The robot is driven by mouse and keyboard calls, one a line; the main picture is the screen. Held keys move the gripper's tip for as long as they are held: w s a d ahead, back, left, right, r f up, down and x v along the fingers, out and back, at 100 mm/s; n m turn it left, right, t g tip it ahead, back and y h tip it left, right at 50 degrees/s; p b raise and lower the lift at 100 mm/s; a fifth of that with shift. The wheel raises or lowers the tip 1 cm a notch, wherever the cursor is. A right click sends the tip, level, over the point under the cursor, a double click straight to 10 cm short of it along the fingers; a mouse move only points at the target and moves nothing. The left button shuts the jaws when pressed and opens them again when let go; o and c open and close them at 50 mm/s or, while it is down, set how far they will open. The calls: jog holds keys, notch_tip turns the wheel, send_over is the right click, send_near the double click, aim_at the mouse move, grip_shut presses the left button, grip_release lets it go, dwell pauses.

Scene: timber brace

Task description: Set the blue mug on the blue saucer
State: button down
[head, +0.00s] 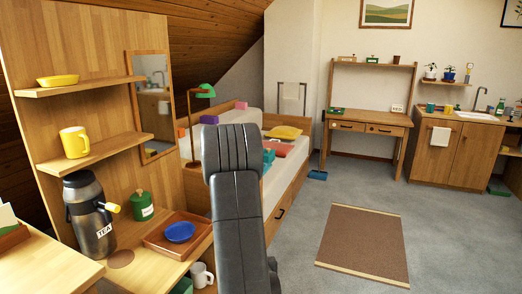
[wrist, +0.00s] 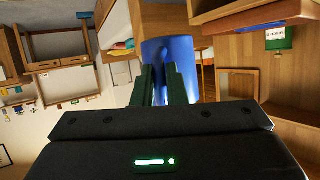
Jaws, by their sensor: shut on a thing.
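In the wrist view my gripper (wrist: 166,72) is shut on the blue mug (wrist: 168,47), which shows beyond the two dark green fingers. The fingers hide part of the mug, and I cannot tell its exact tilt. In the head view my grey arm rises in the middle; my gripper and the mug are hidden there. The blue saucer (head: 179,231) lies in a wooden tray (head: 158,243) on the counter at the lower left, apart from my arm. The saucer's top looks empty.
Left of the tray stand a green canister (head: 143,206) and a metal tea flask (head: 88,218). A yellow mug (head: 74,142) sits on the shelf above. A white mug (head: 201,275) stands below the counter. The floor at right is open, with a brown rug (head: 364,243).

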notch_tip(320, 180, up, 6)
jog(key=s+d+m+h+p, duration=0.1)
jog(key=d+m+h+p, duration=0.1)
jog(key=p, duration=1.4)
jog(key=shift+s+d+f+h, duration=0.15)
jog(key=shift+d+f+h, duration=0.1)
jog(key=shift+h, duration=0.05)
